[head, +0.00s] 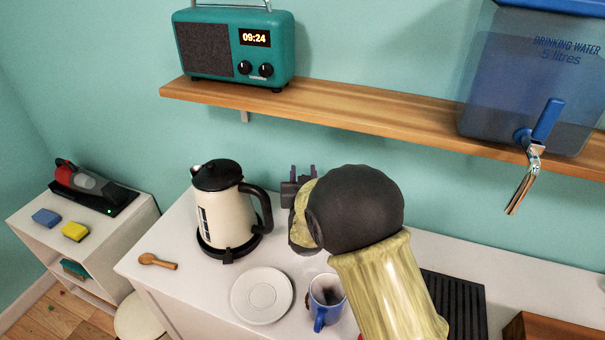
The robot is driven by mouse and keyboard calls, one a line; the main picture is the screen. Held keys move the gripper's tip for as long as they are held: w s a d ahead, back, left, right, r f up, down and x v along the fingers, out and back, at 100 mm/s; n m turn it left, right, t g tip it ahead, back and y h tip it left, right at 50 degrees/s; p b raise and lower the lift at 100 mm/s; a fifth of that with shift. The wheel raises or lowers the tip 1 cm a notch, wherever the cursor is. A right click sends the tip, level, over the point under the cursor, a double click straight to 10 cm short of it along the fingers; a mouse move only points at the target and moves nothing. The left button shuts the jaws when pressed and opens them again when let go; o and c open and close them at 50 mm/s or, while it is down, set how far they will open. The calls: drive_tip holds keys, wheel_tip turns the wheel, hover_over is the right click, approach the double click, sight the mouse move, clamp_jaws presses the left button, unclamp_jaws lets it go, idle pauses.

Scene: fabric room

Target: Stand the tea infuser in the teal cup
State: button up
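A blue cup (319,318) stands on the white counter, right of a white saucer, with dark contents inside. I see no clearly teal cup. I cannot make out the tea infuser; it may be hidden behind my arm. My gripper (302,171) is near the wall, right of the kettle and above and behind the cup. Its two dark fingers show apart with a gap between them, and nothing is visible in the gap. My wrist and forearm cover the counter behind and right of the cup.
A cream kettle (222,213) stands on its base close left of my gripper. A saucer (261,296) and wooden spoon (157,261) lie on the counter (190,290). A black slatted tray (458,305) is at right. The shelf (370,108) overhead holds a teal radio (236,46) and water dispenser (530,85).

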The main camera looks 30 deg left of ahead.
drive_tip(key=shift+s, duration=0.1)
drive_tip(key=b+v, duration=0.3)
drive_tip(key=v, duration=1.4)
drive_tip(key=shift+s, duration=0.15)
idle(0.4)
drive_tip(key=shift+r, duration=0.1)
idle(0.4)
wheel_tip(320, 180, up, 10)
drive_tip(key=p, duration=1)
